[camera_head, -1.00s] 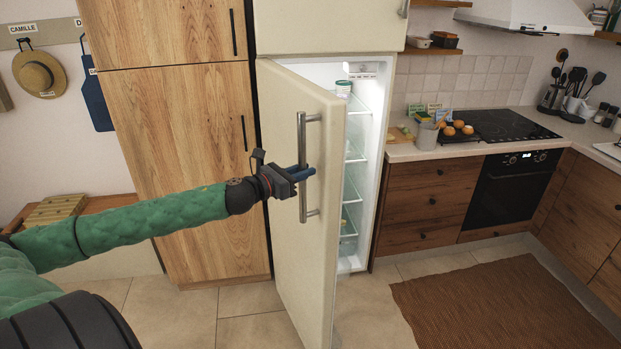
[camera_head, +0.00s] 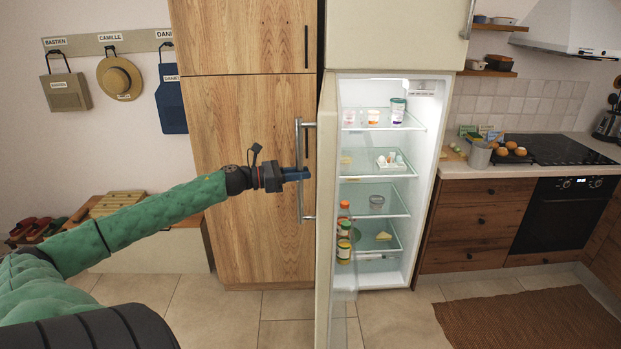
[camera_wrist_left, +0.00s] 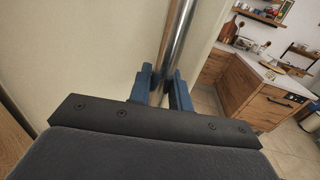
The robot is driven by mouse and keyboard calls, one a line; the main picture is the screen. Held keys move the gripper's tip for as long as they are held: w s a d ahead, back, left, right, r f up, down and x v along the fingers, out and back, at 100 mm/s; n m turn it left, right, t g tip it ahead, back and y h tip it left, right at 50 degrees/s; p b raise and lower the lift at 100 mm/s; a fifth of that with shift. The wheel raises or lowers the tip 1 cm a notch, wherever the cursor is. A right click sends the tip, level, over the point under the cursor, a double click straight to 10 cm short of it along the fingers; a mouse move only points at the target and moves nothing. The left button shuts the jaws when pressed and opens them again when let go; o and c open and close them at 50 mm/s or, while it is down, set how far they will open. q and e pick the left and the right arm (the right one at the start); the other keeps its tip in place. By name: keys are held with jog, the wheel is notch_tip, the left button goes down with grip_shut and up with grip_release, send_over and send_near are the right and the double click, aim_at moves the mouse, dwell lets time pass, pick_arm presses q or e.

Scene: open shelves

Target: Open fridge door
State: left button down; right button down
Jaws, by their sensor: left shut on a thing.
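The cream fridge door (camera_head: 327,200) stands wide open, seen nearly edge-on in the head view, with the lit inside of the fridge (camera_head: 375,150) in plain sight to its right. A vertical metal handle (camera_head: 299,190) runs along the door's outer face. My left gripper (camera_head: 299,174) is shut on this handle at about mid-height. In the left wrist view the blue fingers of the left gripper (camera_wrist_left: 162,90) sit on both sides of the handle bar (camera_wrist_left: 177,45). My right gripper is not in view.
Tall wooden cabinets (camera_head: 250,180) stand left of the door. Glass shelves inside the fridge hold jars, eggs and cups. A counter with a hob (camera_head: 560,150) is on the right, with a brown rug (camera_head: 530,318) on the tiled floor before it.

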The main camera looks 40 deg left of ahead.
pick_arm(q)
jog(key=shift+s+a+r, duration=0.1)
jog(key=shift+s+a, duration=0.2)
jog(key=shift+a, duration=0.25)
jog(key=shift+s+a, duration=0.3)
jog(key=shift+a, duration=0.25)
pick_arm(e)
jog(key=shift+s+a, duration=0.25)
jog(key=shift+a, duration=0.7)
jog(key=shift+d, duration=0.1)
